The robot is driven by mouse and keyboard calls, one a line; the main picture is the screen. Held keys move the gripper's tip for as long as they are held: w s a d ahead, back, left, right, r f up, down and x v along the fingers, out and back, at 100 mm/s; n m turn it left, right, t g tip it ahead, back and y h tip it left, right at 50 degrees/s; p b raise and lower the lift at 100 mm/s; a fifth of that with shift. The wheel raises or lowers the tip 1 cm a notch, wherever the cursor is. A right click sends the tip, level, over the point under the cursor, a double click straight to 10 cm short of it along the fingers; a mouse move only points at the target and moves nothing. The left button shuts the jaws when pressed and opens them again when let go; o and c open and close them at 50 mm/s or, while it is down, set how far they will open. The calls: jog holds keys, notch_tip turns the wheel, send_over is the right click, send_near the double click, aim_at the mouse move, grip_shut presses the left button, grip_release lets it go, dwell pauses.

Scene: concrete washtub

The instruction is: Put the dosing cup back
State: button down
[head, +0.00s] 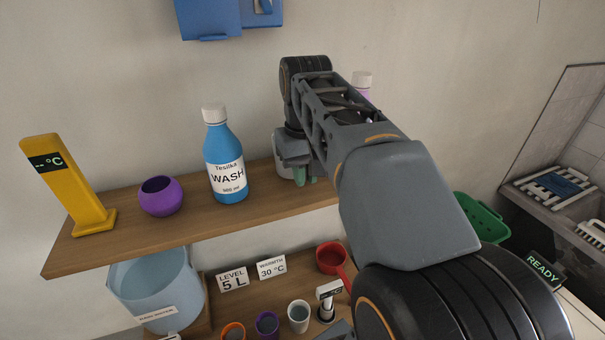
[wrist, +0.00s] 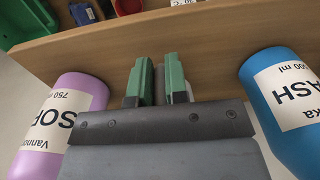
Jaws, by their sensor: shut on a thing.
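My gripper (wrist: 161,82) is over the upper shelf, between the blue WASH bottle and the pink bottle. Its green fingers are closed on a pale thing (wrist: 159,84), of which only a sliver shows between them; I cannot tell whether this is the dosing cup. In the head view my gripper (head: 300,178) hides most of that spot. The blue WASH bottle (head: 226,165) stands upright with a white cap. The pink bottle (wrist: 62,125) shows at left in the wrist view. A round purple cup (head: 161,196) stands on the upper shelf.
The wooden upper shelf (head: 130,232) also bears a yellow thermometer (head: 66,185). Below are a light-blue bucket (head: 155,285), an orange cup (head: 233,331), a purple cup (head: 267,324), a white cup (head: 299,316) and a red scoop (head: 331,258). A green basket (head: 480,215) is at right.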

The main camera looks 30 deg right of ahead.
jog(key=shift+f, duration=0.25)
jog(key=c, duration=1.1)
grip_release()
notch_tip(320, 180, up, 12)
jog(key=shift+r+p, duration=0.15)
jog(key=shift+p, duration=0.35)
